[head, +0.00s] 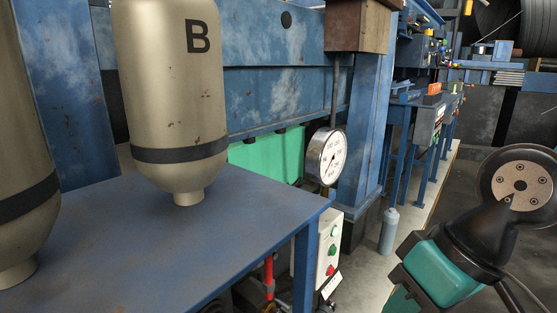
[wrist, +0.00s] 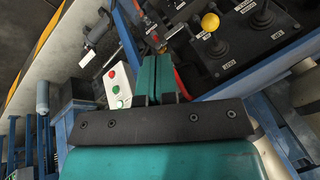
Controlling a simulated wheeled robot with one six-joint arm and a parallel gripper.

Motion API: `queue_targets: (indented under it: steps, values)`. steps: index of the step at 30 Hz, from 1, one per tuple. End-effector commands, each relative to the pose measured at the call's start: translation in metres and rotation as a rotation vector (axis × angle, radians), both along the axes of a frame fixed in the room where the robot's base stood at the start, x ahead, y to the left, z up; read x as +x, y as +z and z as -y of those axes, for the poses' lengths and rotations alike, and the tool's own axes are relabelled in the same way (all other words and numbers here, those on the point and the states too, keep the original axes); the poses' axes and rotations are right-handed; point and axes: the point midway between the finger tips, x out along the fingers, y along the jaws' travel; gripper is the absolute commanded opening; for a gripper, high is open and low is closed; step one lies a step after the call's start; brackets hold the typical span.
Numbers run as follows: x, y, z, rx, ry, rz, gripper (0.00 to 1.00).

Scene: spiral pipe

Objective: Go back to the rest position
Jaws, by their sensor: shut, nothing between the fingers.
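My gripper (wrist: 156,66) shows in the wrist view as two teal fingers side by side. They are shut with nothing held between them. The fingers point towards the top of the wrist view, between a white button box and a black joystick panel. I cannot tell how far the tips are from either. In the head view, part of my arm is at the lower right, and the fingertips cannot be made out there.
A blue table (head: 150,240) carries tank B (head: 175,95) and another tank (head: 22,180). A gauge (head: 327,157) and button box (head: 329,246) stand beyond its right end. The joystick panel (wrist: 240,50) has a yellow knob (wrist: 210,21). A grey cylinder (head: 389,231) stands on the floor.

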Motion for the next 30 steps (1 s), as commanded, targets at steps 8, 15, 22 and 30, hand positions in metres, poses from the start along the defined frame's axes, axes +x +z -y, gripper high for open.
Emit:
queue_targets:
  steps: [8,15,22,30]
  values:
    - [-0.035,0.059,0.008,-0.058,0.166,-0.009,0.00]
    - [-0.034,0.120,0.008,-0.057,0.163,-0.009,0.00]
    - [-0.034,0.156,0.008,-0.057,0.162,-0.009,0.00]
    - [-0.034,0.154,0.008,-0.057,0.161,-0.010,0.00]
